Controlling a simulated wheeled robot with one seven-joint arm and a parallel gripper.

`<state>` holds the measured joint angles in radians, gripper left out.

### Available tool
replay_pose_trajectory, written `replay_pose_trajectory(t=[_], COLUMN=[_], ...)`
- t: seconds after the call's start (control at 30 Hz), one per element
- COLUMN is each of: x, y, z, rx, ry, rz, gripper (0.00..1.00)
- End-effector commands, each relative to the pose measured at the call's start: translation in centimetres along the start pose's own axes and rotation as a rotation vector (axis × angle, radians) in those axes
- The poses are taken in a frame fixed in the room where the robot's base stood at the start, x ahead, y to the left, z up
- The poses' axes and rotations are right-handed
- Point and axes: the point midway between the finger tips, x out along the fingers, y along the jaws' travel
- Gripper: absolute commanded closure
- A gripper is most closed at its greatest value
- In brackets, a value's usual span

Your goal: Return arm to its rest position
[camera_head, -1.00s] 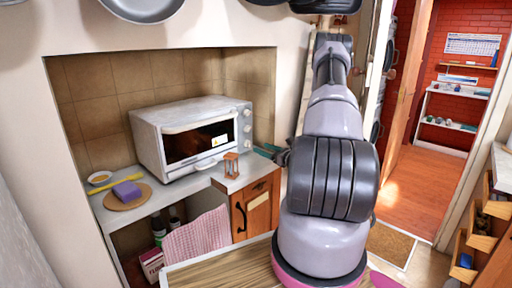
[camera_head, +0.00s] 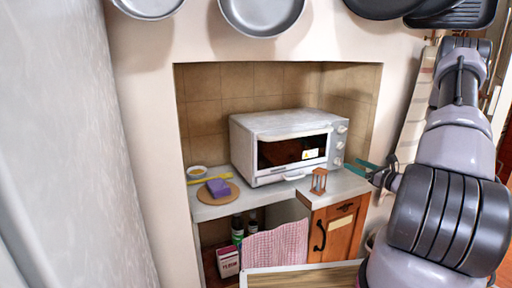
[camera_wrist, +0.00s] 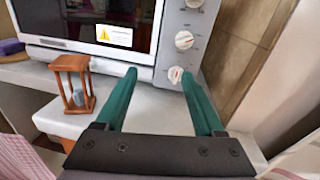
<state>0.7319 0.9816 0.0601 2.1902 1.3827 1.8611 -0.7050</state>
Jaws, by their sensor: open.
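My gripper (camera_wrist: 158,98) is open in the wrist view, its two green fingers apart with nothing between them. They point over the counter toward the white toaster oven (camera_wrist: 150,60) and its knobs. In the head view my gripper (camera_head: 364,169) shows small at the right of the oven (camera_head: 285,122), at the counter's right end. My arm rises at the right of the head view and hides part of the gripper's wrist. A small wooden hourglass (camera_wrist: 72,80) stands left of the fingers, apart from them; it also shows in the head view (camera_head: 319,181).
The alcove's side wall (camera_wrist: 250,50) is close to the right of the fingers. A pink checked cloth (camera_head: 275,245) hangs below. Pans (camera_head: 262,14) hang above.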

Motion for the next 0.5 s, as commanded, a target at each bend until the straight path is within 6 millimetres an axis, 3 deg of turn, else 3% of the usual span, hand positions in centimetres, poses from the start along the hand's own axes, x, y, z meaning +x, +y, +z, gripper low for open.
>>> replay_pose_trajectory(t=[0.03, 0.1, 0.23, 0.37, 0.5], x=[1.1, 2.2, 3.1, 2.6, 0.8], y=[1.4, 3.9, 9.4, 14.7, 19.7], z=[2.5, 5.8, 11.3, 15.7, 19.3], rx=[-0.045, -0.108, -0.247, -0.403, -0.595], ry=[-0.005, -0.002, 0.021, 0.062, 0.119], rz=[0.075, 0.197, 0.43, 0.641, 0.84], gripper=[0.3, 0.3, 0.3, 0.3, 0.3])
